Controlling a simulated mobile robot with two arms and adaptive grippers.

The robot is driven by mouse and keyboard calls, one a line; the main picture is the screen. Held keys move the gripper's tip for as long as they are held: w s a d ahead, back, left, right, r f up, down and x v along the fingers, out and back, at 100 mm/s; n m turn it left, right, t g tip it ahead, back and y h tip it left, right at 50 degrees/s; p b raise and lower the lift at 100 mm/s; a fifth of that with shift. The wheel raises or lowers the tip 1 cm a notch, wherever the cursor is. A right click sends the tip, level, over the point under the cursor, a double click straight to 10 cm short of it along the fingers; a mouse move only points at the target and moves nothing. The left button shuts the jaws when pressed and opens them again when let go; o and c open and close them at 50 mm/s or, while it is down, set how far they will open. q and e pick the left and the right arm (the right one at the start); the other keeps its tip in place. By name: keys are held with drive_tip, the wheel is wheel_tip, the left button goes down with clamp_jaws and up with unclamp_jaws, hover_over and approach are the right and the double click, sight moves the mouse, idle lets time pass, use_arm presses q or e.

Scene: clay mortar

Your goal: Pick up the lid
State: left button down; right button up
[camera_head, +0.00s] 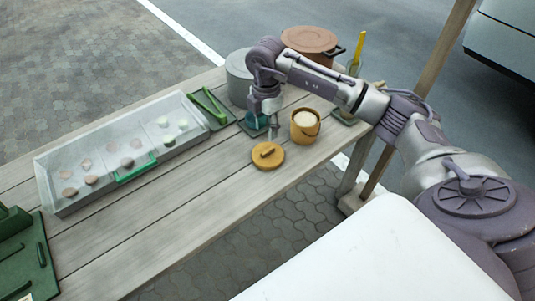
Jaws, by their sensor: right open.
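A round orange-yellow lid (262,163) with a raised bar handle lies flat on the wooden table near its front edge. A small orange pot (304,133) with pale contents and an open top stands just to the right of and behind it. My right gripper (263,123) points down behind the lid, to the left of the pot, open and apart from the lid. It partly covers a small teal item whose shape I cannot make out. My left gripper is not in view.
A grey pot (238,77) and a brown lidded pot (311,43) stand behind my arm. A clear-covered tray (63,206) with several round pieces and green tongs (208,105) are left of the lid. The table front between tray and lid is bare.

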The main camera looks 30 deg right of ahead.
hover_over(268, 150)
drive_tip(key=f, duration=0.4)
drive_tip(key=shift+s+a+f, duration=0.2)
drive_tip(key=shift+a+f, duration=0.1)
drive_tip(key=shift+a, duration=0.05)
drive_tip(key=shift+w+d+f+p, duration=0.15)
drive_tip(key=shift+f+p, duration=0.2)
drive_tip(key=shift+f, duration=1)
drive_tip(key=shift+w+d+f+p, duration=0.15)
drive_tip(key=shift+f+p, duration=0.2)
drive_tip(key=shift+f, duration=0.95)
drive_tip(key=shift+s, duration=0.1)
clamp_jaws()
